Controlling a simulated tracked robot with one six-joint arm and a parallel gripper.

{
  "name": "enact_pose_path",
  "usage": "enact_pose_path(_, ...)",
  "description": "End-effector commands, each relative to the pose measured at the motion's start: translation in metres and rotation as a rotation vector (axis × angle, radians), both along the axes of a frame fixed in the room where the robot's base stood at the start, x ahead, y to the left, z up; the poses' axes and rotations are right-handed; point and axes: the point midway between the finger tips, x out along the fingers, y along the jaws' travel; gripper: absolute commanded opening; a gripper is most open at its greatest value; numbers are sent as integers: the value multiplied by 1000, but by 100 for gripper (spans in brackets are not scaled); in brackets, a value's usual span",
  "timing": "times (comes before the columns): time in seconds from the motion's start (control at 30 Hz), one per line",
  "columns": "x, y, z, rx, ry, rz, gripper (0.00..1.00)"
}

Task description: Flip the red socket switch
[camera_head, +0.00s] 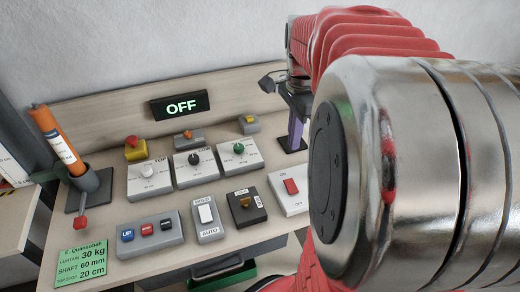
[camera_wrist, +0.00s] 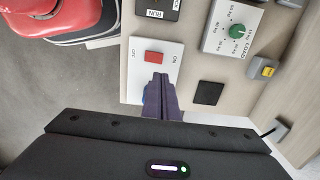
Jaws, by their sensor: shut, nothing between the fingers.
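The red socket switch (camera_head: 291,187) is a red rocker on a white plate (camera_head: 280,198) marked ON at the far end and OFF at the near end. It also shows in the wrist view (camera_wrist: 153,57), on its white plate (camera_wrist: 138,85). Which end of the rocker is pressed I cannot tell. My gripper (camera_head: 295,143) has purple fingers, shut and empty, pointing down behind the switch plate in the head view. In the wrist view its fingertips (camera_wrist: 160,77) appear just beside the rocker, on the ON side. Contact is not visible.
A black box with a brown knob (camera_head: 246,203) and a white rocker (camera_head: 206,213) stand left of the switch. Several dial boxes, including one with a green knob (camera_head: 238,148), are behind. A display (camera_head: 181,105) reads OFF. A dark square (camera_wrist: 208,93) lies on the bench.

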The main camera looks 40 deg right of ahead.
Motion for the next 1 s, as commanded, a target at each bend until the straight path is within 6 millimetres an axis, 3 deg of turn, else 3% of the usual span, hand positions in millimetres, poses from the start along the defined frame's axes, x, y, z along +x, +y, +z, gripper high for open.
enact_pose_path(1.0, -15, 3, 5, -1, -1, -6, 0)
